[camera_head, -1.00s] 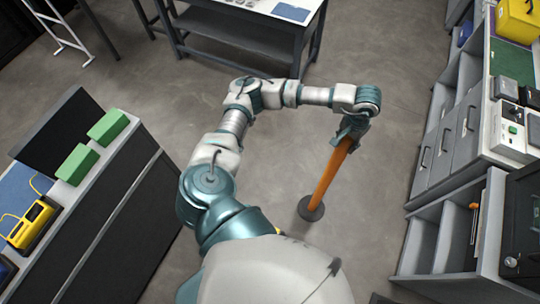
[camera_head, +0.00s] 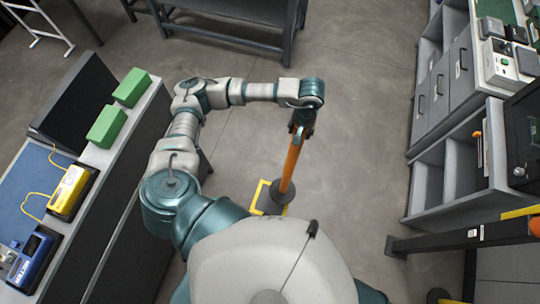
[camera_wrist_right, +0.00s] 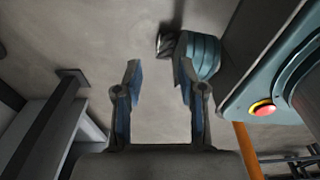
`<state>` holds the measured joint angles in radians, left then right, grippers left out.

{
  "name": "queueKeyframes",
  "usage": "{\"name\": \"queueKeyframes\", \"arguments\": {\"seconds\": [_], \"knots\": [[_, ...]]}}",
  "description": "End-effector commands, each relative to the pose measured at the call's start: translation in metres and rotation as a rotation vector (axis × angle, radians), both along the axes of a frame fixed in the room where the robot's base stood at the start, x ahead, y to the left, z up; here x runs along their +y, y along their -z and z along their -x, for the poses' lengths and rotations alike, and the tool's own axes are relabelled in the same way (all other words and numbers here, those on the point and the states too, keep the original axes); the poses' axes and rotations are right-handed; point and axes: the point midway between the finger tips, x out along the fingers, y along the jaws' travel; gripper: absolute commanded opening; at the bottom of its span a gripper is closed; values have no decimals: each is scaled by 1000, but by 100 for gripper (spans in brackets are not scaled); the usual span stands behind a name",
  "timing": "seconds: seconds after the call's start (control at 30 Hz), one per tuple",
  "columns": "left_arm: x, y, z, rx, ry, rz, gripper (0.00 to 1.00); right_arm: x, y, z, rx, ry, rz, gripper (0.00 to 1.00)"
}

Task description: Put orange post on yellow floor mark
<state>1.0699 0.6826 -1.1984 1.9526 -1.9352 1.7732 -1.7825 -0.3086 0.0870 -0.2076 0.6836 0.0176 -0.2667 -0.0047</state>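The yellow floor mark (camera_head: 262,184) is a square outline on the floor. The post's base overlaps the mark's right part in the picture; I cannot tell whether it touches the floor. My right gripper (camera_wrist_right: 158,85) shows only in the right wrist view, open and empty, with its fingers apart. An orange pole (camera_wrist_right: 248,152) shows at the lower right there.
A bench with green boxes (camera_head: 107,125) and a yellow device (camera_head: 72,190) stands at left. Grey open shelves (camera_head: 455,180) stand at right, with a dark bar (camera_head: 440,242) in front. A dark table (camera_head: 235,15) is at the back. The middle floor is clear.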

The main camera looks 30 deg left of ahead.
Motion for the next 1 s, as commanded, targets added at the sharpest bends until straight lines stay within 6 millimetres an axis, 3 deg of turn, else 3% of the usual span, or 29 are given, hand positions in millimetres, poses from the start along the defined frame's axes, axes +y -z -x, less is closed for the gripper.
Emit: {"name": "queueKeyframes", "arguments": {"seconds": [0.1,0.3,0.53,0.77,1.0], "knots": [[-21,31,25,-7,-88,0,0,1,14,-8,-4,1,-1,40],[-48,73,75,-8,-261,12,0,5,28,-18,-7,3,-1,40],[-65,95,111,-6,-391,32,0,7,34,-25,-8,4,1,40],[-63,101,119,-2,-440,38,0,7,36,-24,-6,4,0,40],[-25,104,100,-3,-446,34,0,3,37,-6,3,1,3,40]]}}
